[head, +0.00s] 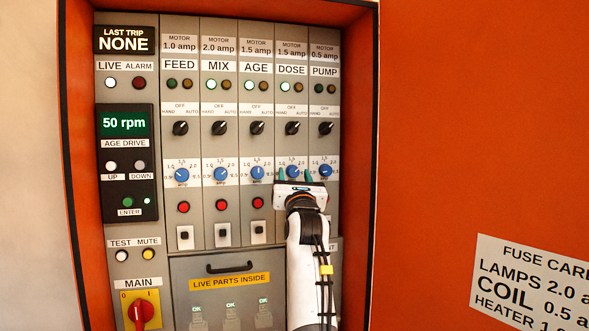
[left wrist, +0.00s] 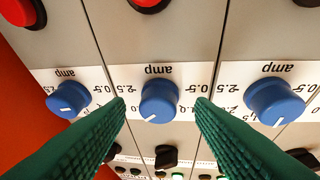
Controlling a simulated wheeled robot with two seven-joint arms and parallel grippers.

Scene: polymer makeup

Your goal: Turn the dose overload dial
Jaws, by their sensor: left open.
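The blue dose overload dial (head: 293,171) sits on the white amp scale in the DOSE column. In the left wrist view, which is upside down, it is the middle blue dial (left wrist: 160,102) with a white pointer mark. My left gripper (head: 295,176) is at the dial from below. Its green ribbed fingers (left wrist: 161,112) are open, one on each side of the dial, with a visible gap on both sides in the wrist view. The gripper body hides the panel below the dial. My right gripper is not in view.
The blue pump dial (head: 325,171) and age dial (head: 257,173) flank it closely. Black selector knobs, such as the dose one (head: 292,128), sit above. A red button (head: 258,203) is below AGE. The orange cabinet edge (head: 372,150) stands to the right.

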